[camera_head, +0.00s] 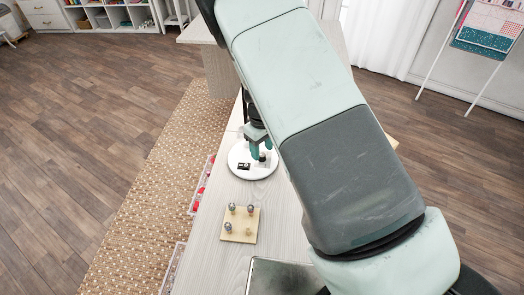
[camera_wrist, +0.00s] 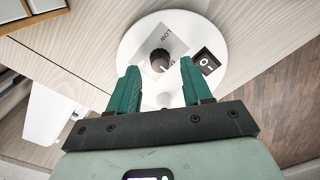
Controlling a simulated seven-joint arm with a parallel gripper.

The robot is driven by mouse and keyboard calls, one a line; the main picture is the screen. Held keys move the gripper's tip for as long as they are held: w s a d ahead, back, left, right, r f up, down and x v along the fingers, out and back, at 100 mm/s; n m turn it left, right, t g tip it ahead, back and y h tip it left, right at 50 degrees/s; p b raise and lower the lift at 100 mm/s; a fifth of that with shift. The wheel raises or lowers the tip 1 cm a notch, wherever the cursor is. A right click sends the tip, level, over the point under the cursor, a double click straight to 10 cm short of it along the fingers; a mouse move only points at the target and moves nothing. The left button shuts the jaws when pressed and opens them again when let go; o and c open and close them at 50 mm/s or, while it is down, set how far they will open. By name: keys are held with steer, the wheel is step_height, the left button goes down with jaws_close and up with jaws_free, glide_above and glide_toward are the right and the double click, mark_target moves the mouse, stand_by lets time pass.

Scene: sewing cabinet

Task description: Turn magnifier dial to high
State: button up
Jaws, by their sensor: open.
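The magnifier dial is a dark round knob (camera_wrist: 160,61) on a label plate with the word LOW, on a round white base (camera_wrist: 140,42). In the wrist view the knob sits ahead of my gripper (camera_wrist: 158,75), roughly centred between its two green fingertips. The fingers are apart with nothing held. I cannot tell how far the tips are from the knob. In the head view my gripper (camera_head: 262,152) is over the white base (camera_head: 240,172), and the knob is hard to make out there.
A black rocker switch (camera_wrist: 206,62) is on the base, right of the knob, close to the right finger. In the head view a wooden board (camera_head: 238,236) with several grey knobs stands nearer on the table (camera_head: 205,255). Open drawers (camera_head: 201,187) are along the table's left side.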

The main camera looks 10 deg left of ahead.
steer(key=shift+f, duration=1.05)
jaws_close()
